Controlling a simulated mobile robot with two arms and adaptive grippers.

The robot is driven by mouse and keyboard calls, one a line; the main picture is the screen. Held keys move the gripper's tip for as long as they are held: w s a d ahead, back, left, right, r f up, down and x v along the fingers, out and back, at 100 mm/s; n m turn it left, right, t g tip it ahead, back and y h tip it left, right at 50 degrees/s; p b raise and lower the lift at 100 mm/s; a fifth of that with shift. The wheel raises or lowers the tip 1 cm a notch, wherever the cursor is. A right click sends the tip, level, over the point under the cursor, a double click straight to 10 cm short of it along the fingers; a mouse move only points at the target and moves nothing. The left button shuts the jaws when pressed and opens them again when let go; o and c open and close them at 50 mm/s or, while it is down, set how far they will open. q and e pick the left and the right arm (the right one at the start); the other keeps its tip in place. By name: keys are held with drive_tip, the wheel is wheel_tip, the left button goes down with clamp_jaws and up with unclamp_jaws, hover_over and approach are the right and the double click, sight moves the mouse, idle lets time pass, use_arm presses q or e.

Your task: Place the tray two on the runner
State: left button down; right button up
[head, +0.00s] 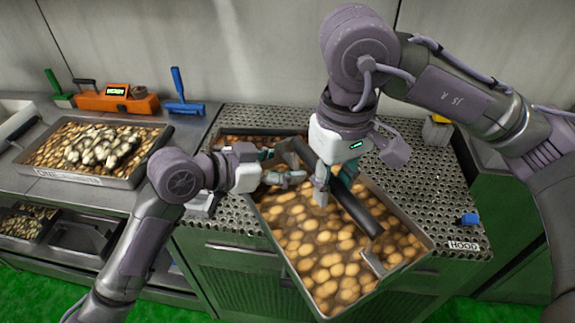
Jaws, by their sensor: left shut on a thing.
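A metal tray (413,222) full of round tan pieces is in the middle of the head view, lying at an angle. Its near end juts past the front edge of the perforated top. No label on it is readable. My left gripper (285,178) is shut at the tray's left side, seemingly on its rim. My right gripper (334,183) points down over the tray, beside a dark bar (355,210) that crosses above the pieces. I cannot tell whether its fingers hold the bar. No part is clearly a runner.
A second tray (82,180), its label starting "ONE", stands on the left counter with pale pieces heaped on tan ones. Behind it are an orange device (117,100) and a blue-handled tool (183,98).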

drive_tip(key=o, duration=0.3)
